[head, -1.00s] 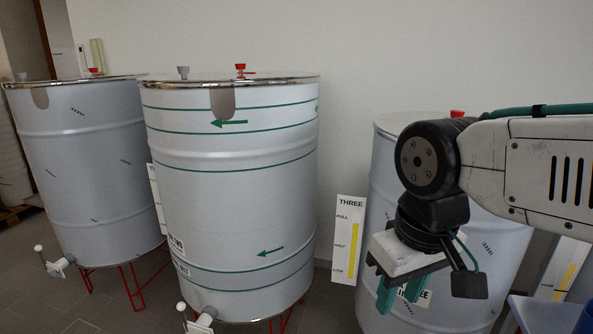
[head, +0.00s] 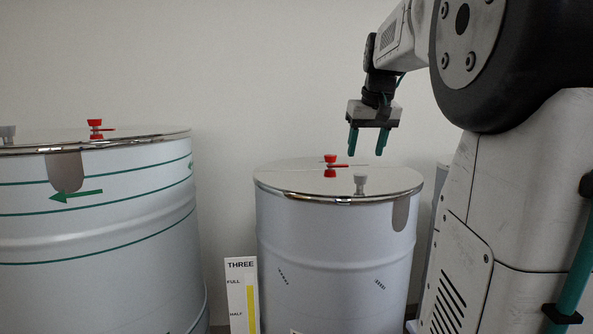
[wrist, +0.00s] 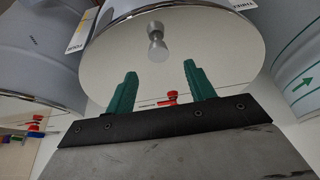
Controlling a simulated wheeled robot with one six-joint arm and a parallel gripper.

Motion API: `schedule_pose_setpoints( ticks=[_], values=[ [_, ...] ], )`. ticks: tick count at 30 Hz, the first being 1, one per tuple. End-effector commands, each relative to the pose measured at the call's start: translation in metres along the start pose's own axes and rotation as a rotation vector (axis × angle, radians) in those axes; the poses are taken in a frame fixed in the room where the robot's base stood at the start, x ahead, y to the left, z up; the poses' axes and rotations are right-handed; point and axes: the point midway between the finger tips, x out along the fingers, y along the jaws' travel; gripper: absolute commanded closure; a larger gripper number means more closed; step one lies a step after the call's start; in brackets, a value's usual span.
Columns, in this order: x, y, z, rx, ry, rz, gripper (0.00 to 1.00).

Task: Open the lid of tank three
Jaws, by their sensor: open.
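Tank three (head: 335,255) is a pale grey drum beside a sign reading THREE (head: 241,266). Its flat, shiny lid (head: 290,180) lies closed on the rim. A grey knob (head: 360,184) stands near the lid's front edge, and a red valve (head: 330,166) farther back. My gripper (head: 366,150) is open and empty above the far part of the lid, pointing down. In the wrist view, the lid (wrist: 205,55) fills the middle, with the grey knob (wrist: 157,42) beyond the green fingers (wrist: 160,70). The red valve (wrist: 172,97) shows low between the fingers, partly hidden.
A second drum with green stripes (head: 100,235) stands to the left, with its own red valve (head: 95,128) and grey knob (head: 8,134). A gap separates the drums. A plain wall is behind. My arm fills the right side.

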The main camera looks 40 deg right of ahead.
Motion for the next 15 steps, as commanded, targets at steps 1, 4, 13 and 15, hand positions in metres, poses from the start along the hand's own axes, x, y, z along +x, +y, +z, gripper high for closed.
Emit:
schedule_pose_setpoints(
  ticks=[1,4,13,15],
  values=[
    [0.002,0.004,-0.003,0.005,0.002,0.002,0.46],
    [0.012,0.004,-0.004,0.005,0.002,0.002,0.46],
    [0.059,0.002,-0.003,0.002,0.002,0.001,0.46],
    [0.067,0.002,-0.003,0.002,0.002,0.001,0.46]
  ],
)
